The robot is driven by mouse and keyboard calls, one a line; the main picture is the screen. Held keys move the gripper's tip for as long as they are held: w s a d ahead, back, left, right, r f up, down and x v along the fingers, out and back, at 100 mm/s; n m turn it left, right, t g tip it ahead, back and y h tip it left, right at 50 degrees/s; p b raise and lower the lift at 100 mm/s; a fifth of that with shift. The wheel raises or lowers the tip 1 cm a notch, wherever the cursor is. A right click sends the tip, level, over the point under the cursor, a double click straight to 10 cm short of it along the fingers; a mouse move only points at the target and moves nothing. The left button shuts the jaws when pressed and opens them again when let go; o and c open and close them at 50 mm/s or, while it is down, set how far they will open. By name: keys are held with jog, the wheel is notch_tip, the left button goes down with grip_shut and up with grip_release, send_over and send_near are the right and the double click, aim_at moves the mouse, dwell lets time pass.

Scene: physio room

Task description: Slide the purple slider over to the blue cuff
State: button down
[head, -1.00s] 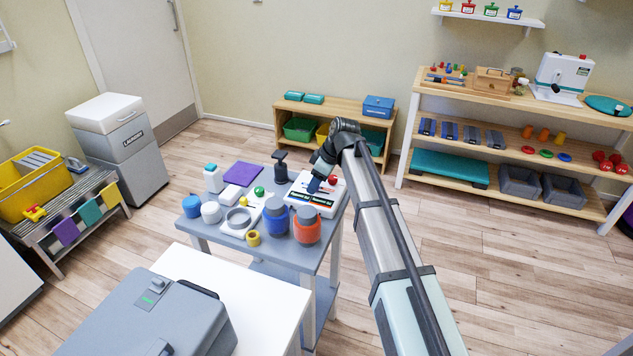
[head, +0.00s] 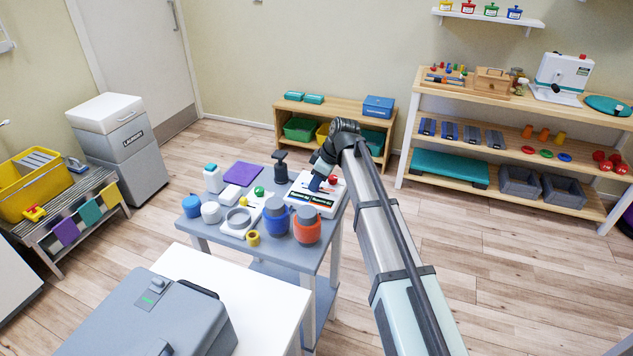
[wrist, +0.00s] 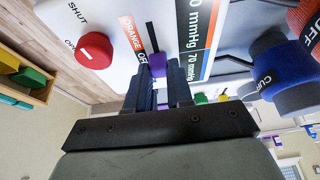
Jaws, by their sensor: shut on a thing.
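The purple slider (wrist: 157,65) sits in a dark slot on the white panel (wrist: 215,15), with the words ORANGE and CUFF partly showing beside it. My gripper (wrist: 157,72) is shut on the slider, one dark finger on each side, in the wrist view. In the head view my gripper (head: 317,184) is down at the white panel (head: 300,203), and the slider cannot be made out. The blue cuff (head: 276,220) stands upright on the grey table, left of the panel's near edge. It also shows at the right in the wrist view (wrist: 277,62).
An orange cuff (head: 307,228) stands close beside the blue one. A red knob (wrist: 95,50) marked SHUT is on the panel near my fingers. A dark pump-like thing (head: 281,168) stands behind the panel. A yellow ring (head: 253,238) lies at the table's front.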

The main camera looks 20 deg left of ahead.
aim_at(300, 187)
jog(key=shift+a, duration=0.1)
jog(key=shift+a, duration=1.9)
jog(key=c, duration=1)
grip_release()
jog(key=v, duration=1.4)
jog(key=shift+d+f, duration=0.15)
jog(key=shift+f, duration=0.05)
